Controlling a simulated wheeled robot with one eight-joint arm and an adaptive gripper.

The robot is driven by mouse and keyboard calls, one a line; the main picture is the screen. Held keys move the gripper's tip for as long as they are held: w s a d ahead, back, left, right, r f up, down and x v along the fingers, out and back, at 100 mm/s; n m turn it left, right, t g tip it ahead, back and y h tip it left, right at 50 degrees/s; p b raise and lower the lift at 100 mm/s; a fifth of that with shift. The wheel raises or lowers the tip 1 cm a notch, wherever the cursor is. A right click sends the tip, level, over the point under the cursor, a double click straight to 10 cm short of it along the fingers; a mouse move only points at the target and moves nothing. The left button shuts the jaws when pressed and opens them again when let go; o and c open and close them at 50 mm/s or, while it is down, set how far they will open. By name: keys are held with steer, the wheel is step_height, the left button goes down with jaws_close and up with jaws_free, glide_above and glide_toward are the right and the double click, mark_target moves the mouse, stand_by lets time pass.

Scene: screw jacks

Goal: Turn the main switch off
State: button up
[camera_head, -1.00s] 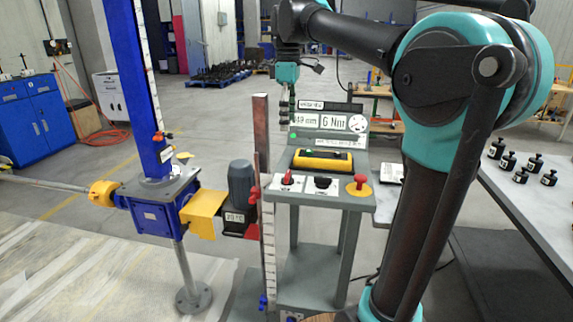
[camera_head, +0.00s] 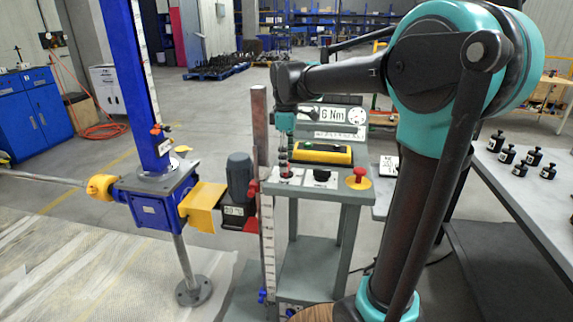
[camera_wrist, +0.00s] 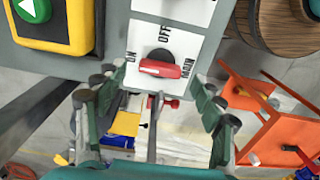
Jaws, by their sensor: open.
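The main switch (camera_wrist: 160,69) is a red handle on a black round base, on a white plate marked ON, OFF and MAIN. In the wrist view the handle lies crosswise, one end toward the ON mark. My gripper (camera_wrist: 152,97) is open, with one finger on each side of the switch in that view and nothing between them. In the head view my gripper (camera_head: 284,168) points down just over the switch plate (camera_head: 290,181) and mostly hides the switch. I cannot tell whether the fingers touch it.
On the same grey console are a yellow box (camera_head: 323,155), a black knob (camera_head: 322,176) and a red mushroom button (camera_head: 359,177). A tall post (camera_head: 261,140) stands close left of my gripper. A blue screw jack (camera_head: 154,202) and motor (camera_head: 239,176) stand further left.

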steer(key=shift+f, duration=1.15)
steer(key=c, duration=1.2)
steer(key=shift+o, duration=0.2)
